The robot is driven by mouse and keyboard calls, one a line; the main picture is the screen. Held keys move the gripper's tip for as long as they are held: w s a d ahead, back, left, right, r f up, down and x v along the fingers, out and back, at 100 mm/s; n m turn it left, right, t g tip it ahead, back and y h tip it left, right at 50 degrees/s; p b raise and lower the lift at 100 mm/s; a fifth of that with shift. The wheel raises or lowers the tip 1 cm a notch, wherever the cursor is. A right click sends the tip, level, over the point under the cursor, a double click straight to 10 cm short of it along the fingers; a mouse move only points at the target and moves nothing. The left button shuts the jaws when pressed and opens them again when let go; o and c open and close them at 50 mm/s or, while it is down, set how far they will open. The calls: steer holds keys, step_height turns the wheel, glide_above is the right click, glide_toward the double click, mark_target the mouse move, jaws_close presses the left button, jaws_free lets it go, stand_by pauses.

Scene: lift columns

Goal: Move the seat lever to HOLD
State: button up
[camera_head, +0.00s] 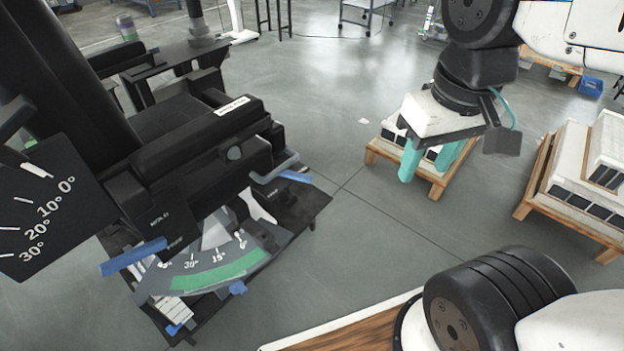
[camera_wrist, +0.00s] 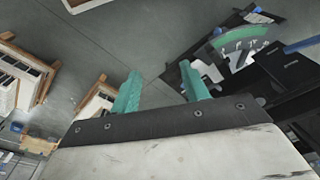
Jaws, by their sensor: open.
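A black seat-like assembly stands at the left in the head view. Its black side plate (camera_head: 160,205) carries the word HOLD, with a second word below it that looks like FREE. A blue lever (camera_head: 133,257) sticks out to the left beside the lower word. A blue bar also shows at the right edge of the wrist view (camera_wrist: 303,45); I cannot tell if it is the same lever. My gripper (camera_head: 430,160) is open and empty, pointing down, well right of the assembly. Its teal fingers also show apart in the wrist view (camera_wrist: 160,88).
A grey and green angle scale (camera_head: 215,273) lies under the assembly, and a black dial plate (camera_head: 45,210) stands at far left. A second blue handle (camera_head: 287,176) is on the assembly's right side. Pallets with white blocks (camera_head: 590,170) stand at right. Floor between is clear.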

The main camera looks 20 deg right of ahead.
steer(key=w+f+m+g+y, duration=0.2)
steer(key=w+f+g, duration=0.25)
steer(key=f, duration=0.25)
steer(key=m+t+y, duration=1.2)
steer(key=m+t, duration=0.2)
steer(key=m, duration=0.9)
glide_toward(311, 178)
steer(key=x, duration=1)
steer(key=shift+w+f, duration=0.15)
steer(key=shift+f, duration=0.05)
steer(key=shift+a, duration=0.1)
jaws_close()
steer(key=shift+m+t, duration=0.3)
steer(key=shift+t, duration=0.05)
